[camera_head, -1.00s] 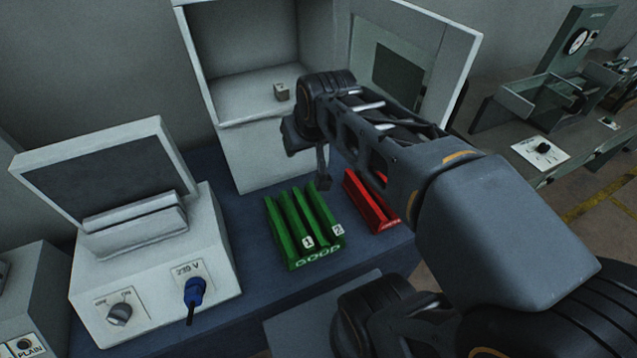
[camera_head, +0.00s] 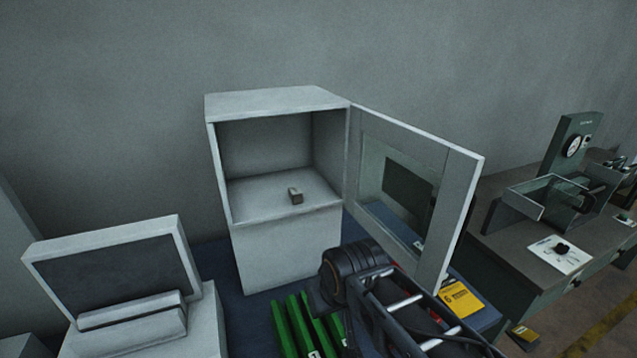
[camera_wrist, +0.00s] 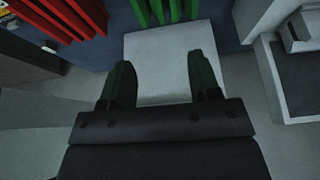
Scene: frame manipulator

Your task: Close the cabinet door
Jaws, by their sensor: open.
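The pale grey cabinet (camera_head: 285,250) stands on the blue table in the head view, its front open. Its door (camera_head: 455,190), with a glass pane (camera_head: 400,195), is hinged on the right and swung wide open to the right. A small grey block (camera_head: 295,196) lies on the cabinet floor. My arm is in front of and below the door in the head view; its fingers are hidden there. In the wrist view, my gripper (camera_wrist: 160,72) has its two dark fingers wide apart with nothing between them. The door is not in the wrist view.
Green racks (camera_head: 303,325) stand in front of the cabinet, beside my arm. A white device with a raised lid (camera_head: 110,270) is at the left. A yellow label (camera_head: 460,299) lies below the door. Red racks (camera_wrist: 65,20) show in the wrist view. Another bench (camera_head: 520,240) stands at the right.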

